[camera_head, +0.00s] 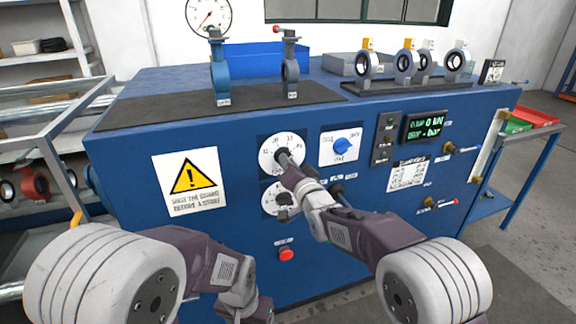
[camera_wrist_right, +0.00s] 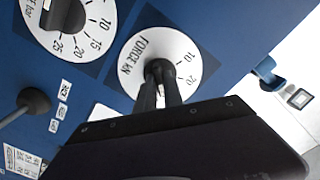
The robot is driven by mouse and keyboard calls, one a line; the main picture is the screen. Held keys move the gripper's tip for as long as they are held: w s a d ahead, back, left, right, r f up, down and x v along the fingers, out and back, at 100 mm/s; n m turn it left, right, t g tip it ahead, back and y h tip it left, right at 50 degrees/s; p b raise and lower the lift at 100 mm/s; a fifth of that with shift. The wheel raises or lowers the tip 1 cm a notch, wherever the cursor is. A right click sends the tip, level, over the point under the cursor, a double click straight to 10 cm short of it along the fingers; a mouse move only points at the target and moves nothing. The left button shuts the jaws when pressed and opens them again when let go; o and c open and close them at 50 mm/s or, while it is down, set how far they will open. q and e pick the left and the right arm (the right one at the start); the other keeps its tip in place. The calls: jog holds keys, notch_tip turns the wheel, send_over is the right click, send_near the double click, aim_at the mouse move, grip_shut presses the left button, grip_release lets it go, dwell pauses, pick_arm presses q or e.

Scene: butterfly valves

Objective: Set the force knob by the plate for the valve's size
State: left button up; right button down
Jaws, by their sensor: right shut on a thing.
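The force dial (camera_head: 271,153) is a round white scale high on the blue bench's front; the right wrist view reads "FORCE kN" on it (camera_wrist_right: 137,43). My right gripper (camera_head: 287,160) is shut on its dark knob (camera_wrist_right: 157,68), with the fingers pointing into the panel. The gripper and knob hide part of the scale, so I cannot read the setting. A printed plate (camera_head: 408,175) sits on the panel to the right, its text too small to read.
Below is a second dial (camera_head: 272,200) with a black knob. A blue selector (camera_head: 342,146), a green display (camera_head: 423,126) and a red button (camera_head: 286,254) are on the panel. More valves (camera_head: 406,63) stand at the back right. A warning sign (camera_head: 188,182) is at left.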

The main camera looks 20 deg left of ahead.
jog(key=m, duration=0.4)
jog(key=shift+f+m+b, duration=0.1)
jog(key=shift+m+b, duration=0.2)
jog(key=shift+m, duration=0.1)
dwell(0.5)
jog(key=c, duration=1.5)
grip_release()
jog(key=shift+o, duration=0.2)
jog(key=v, duration=0.9)
